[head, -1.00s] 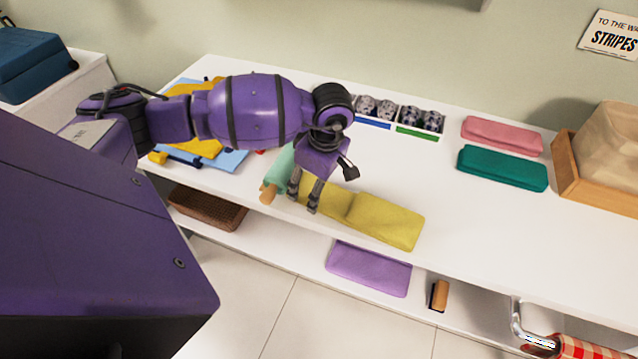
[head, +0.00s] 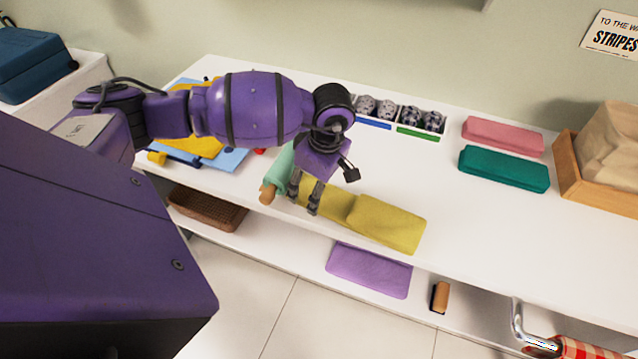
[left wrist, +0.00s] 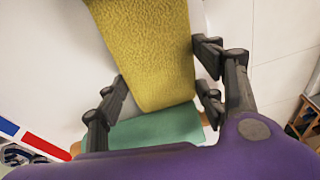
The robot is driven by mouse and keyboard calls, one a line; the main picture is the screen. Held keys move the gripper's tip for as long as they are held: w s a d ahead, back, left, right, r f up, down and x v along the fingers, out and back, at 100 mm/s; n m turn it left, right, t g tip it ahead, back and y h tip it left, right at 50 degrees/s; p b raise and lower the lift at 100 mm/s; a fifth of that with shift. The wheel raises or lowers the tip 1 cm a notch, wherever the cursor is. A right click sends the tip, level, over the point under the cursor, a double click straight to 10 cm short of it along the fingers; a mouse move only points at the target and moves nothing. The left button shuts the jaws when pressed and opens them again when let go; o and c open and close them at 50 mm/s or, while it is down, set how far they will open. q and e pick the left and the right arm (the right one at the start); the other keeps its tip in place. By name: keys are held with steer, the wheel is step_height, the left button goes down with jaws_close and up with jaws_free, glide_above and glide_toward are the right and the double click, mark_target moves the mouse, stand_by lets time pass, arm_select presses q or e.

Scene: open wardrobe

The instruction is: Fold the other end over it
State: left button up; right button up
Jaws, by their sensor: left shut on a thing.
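The yellow cloth (head: 385,222) lies lengthwise on the white top. Its right part looks thicker, with a fold edge across the middle, and its left part (head: 328,198) looks flatter. My left gripper (head: 304,204) points down at the left end, shut on the yellow cloth. In the left wrist view the cloth (left wrist: 150,50) runs between the two fingers of the gripper (left wrist: 162,85). The fingers hide part of the held end. My right gripper is not in view.
A pale green roll (head: 280,170) with a tan end lies just left of the held end. Pink (head: 502,136) and teal (head: 503,169) folded cloths lie at the back right. A purple cloth (head: 368,270) is on the shelf below. The top right of the yellow cloth is clear.

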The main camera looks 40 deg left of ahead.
arm_select(q)
steer(key=shift+s+d+r+b, duration=0.1)
steer(key=shift+s+d+b, duration=0.3)
steer(key=shift+d+b, duration=0.2)
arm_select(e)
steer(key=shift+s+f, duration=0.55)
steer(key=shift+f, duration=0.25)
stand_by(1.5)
arm_select(q)
steer(key=o, duration=0.7)
steer(key=shift+r, duration=0.1)
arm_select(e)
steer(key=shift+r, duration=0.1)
arm_select(q)
step_height(320, 180, up, 9)
steer(key=p, duration=0.4)
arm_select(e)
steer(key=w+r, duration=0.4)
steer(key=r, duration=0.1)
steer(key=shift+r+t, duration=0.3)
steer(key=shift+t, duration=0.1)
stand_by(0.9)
